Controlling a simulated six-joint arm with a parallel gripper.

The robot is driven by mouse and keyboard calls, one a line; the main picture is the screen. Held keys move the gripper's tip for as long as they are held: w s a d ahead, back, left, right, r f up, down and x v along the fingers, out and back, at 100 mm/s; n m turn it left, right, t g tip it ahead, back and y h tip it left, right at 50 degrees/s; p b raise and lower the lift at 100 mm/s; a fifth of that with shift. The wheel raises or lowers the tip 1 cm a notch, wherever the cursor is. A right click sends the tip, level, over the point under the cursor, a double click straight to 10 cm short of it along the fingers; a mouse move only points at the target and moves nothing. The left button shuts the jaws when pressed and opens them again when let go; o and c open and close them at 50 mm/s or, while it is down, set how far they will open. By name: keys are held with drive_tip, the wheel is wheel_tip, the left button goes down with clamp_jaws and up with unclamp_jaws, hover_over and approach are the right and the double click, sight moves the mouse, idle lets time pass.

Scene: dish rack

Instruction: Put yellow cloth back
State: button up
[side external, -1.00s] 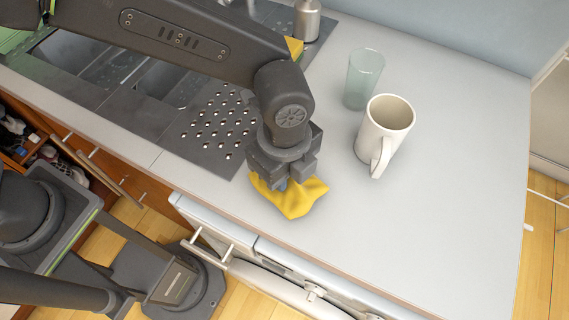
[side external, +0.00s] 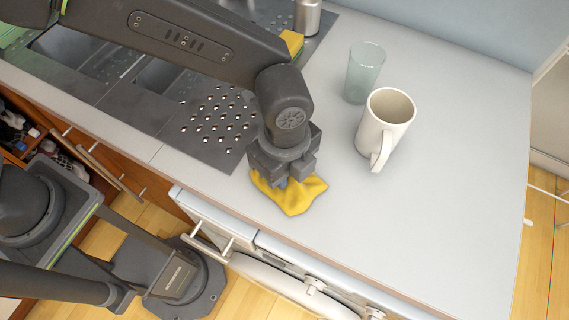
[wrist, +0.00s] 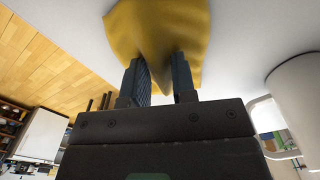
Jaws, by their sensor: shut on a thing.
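The yellow cloth (side external: 297,195) lies crumpled on the grey counter near its front edge, to the right of the perforated drainer. My gripper (side external: 283,181) is above it, pointing down, with its fingertips at the cloth. In the wrist view my gripper (wrist: 161,80) is shut on a fold of the yellow cloth (wrist: 157,25), which is pinched between the two fingers. The rest of the cloth spreads beyond the fingertips. The part of the cloth under my gripper is hidden in the side view.
A cream mug (side external: 384,128) and a greenish glass (side external: 364,73) stand to the right of my gripper. The metal sink and perforated drainer (side external: 212,128) are to the left. A yellow sponge (side external: 292,42) and a metal bottle (side external: 307,17) are at the back. The right counter is clear.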

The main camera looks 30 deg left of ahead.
drive_tip(key=shift+f, duration=0.25)
drive_tip(key=o, duration=0.9)
drive_tip(key=shift+c, duration=0.2)
drive_tip(key=c, duration=0.4)
drive_tip(key=shift+o, duration=0.2)
drive_tip(key=shift+r, duration=0.1)
wheel_tip(320, 180, up, 15)
idle(1.8)
idle(0.3)
